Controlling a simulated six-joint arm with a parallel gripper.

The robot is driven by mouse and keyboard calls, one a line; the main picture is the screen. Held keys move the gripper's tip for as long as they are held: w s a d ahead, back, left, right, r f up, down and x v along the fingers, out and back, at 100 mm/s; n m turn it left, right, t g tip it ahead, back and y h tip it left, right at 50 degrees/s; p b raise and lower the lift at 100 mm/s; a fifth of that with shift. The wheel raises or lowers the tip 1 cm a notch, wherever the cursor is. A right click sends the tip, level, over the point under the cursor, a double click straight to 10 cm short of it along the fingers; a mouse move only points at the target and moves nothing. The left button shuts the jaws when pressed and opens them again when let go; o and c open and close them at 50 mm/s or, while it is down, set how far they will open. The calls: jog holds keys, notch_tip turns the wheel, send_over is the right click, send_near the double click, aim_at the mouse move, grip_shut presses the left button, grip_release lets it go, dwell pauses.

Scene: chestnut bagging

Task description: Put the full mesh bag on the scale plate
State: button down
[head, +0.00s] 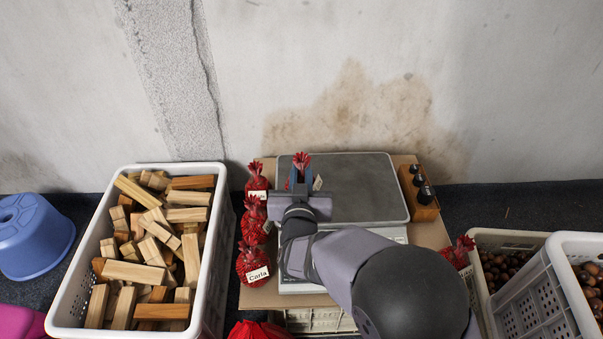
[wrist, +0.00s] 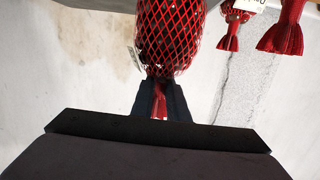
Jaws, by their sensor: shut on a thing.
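My gripper (head: 301,184) is shut on the neck of a full red mesh bag; the bag's red tuft (head: 302,160) sticks up above the fingers. In the wrist view the netted body of the held bag (wrist: 170,38) shows beyond the fingers, with part of a white label at its side. In the head view my gripper hides most of the bag. The grey scale plate (head: 365,185) lies on the scale, and the bag is at or over its left part. I cannot tell whether the bag touches the plate.
Three labelled red bags, including one marked Carla (head: 252,263), stand in a column left of the scale. Another bag (head: 458,250) is at right. A wooden block with black knobs (head: 420,198) borders the plate. A wood-filled white crate (head: 213,285) and chestnut crates (head: 537,300) flank everything.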

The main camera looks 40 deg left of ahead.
dwell(0.3)
jog(key=c, duration=2.2)
grip_release()
jog(key=shift+f, duration=0.2)
jog(key=o, duration=0.5)
jog(key=shift+r, duration=0.15)
jog(key=shift+s+r, duration=0.1)
jog(key=shift+r, duration=0.05)
jog(key=p+v, duration=0.3)
jog(key=v, duration=0.9)
